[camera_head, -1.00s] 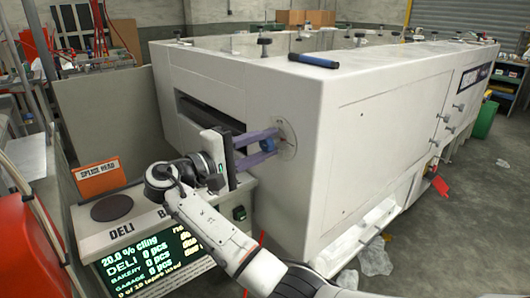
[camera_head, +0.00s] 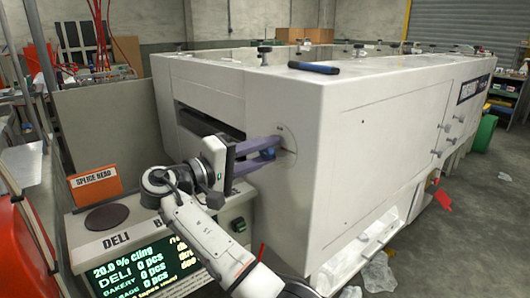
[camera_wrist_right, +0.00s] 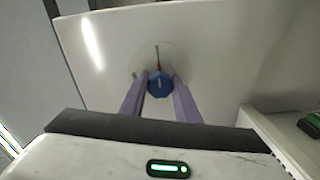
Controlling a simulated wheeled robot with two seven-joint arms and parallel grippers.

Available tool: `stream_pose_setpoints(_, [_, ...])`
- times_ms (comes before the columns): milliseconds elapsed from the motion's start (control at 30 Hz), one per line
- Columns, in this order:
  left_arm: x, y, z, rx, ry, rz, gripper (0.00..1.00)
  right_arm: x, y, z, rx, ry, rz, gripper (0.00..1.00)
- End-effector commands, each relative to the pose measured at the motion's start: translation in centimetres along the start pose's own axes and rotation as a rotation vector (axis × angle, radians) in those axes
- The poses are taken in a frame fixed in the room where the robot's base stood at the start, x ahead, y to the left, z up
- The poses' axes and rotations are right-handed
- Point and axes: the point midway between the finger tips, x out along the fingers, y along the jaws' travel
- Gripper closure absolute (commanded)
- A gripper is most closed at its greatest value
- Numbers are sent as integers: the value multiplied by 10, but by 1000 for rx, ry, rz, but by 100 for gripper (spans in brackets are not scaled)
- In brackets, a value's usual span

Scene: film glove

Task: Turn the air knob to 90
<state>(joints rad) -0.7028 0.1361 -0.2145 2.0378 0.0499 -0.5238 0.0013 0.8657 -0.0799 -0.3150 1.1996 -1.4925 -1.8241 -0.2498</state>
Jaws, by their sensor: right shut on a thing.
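The blue air knob (camera_wrist_right: 160,82) sits on a round pale dial plate on the white machine's end face, with a red pointer line above it in the right wrist view. My right gripper (camera_wrist_right: 160,86) has its two purple fingers on either side of the knob, shut on it. In the head view the knob (camera_head: 268,154) shows as a small blue patch between the fingertips of the right gripper (camera_head: 276,149), mostly hidden by them. The dial plate (camera_head: 288,136) shows behind the fingertips. The dial's numbers are too small to read. My left gripper is not in view.
The big white machine (camera_head: 345,120) fills the middle, with a dark slot (camera_head: 208,122) left of the dial. A console with a green-lit screen (camera_head: 145,268) and an orange sign (camera_head: 96,184) stands at lower left. A dark blue tool (camera_head: 314,67) lies on top of the machine.

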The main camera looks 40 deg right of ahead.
Motion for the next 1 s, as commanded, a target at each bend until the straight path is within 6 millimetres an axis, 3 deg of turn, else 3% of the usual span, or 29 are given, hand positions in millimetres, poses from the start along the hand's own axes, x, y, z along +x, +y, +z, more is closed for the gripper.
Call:
stream_pose_setpoints(67, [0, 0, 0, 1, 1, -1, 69, -1, -1, 0, 1, -1, -3, 93])
stream_pose_setpoints(100, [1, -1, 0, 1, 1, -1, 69, -1, -1, 0, 1, -1, -3, 69])
stream_pose_setpoints(200, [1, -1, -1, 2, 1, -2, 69, -1, -1, 0, 0, 0, -3, 53])
stream_pose_setpoints(567, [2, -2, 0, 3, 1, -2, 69, -4, 0, 0, -1, 1, -1, 52])
stream_pose_setpoints(1000, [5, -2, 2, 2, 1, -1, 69, -81, 0, 0, 0, 3, -2, 52])
